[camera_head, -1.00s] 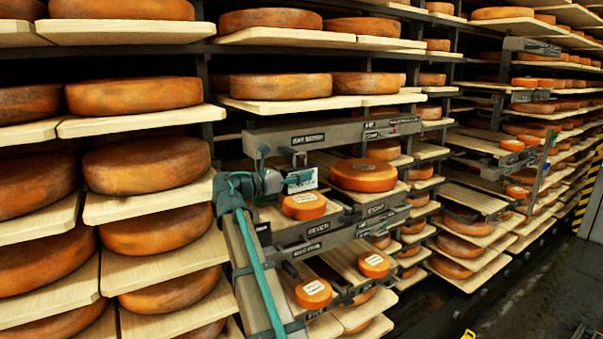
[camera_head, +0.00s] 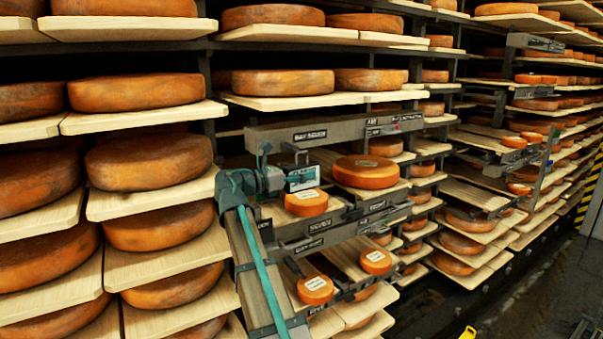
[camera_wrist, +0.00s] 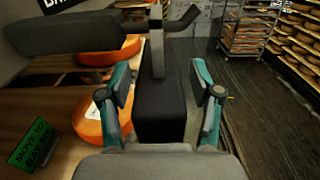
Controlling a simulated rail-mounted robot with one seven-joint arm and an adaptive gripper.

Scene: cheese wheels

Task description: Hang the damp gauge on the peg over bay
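The damp gauge is a dark box with a pale screen on its face (camera_head: 302,178). A dark peg with an upturned tip (camera_wrist: 185,17) sticks out from the grey beam (camera_wrist: 75,33). Hanger and peg overlap in the wrist view; I cannot tell whether they touch. In the head view the gauge is just below the upper signed beam (camera_head: 345,132), and the peg is hard to make out.
A small orange cheese with a white label (camera_head: 307,203) lies close below the gauge, with a larger wheel (camera_head: 365,172) to its right. A green sign (camera_wrist: 34,144) stands at lower left in the wrist view. The aisle floor (camera_wrist: 240,90) is open on the right.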

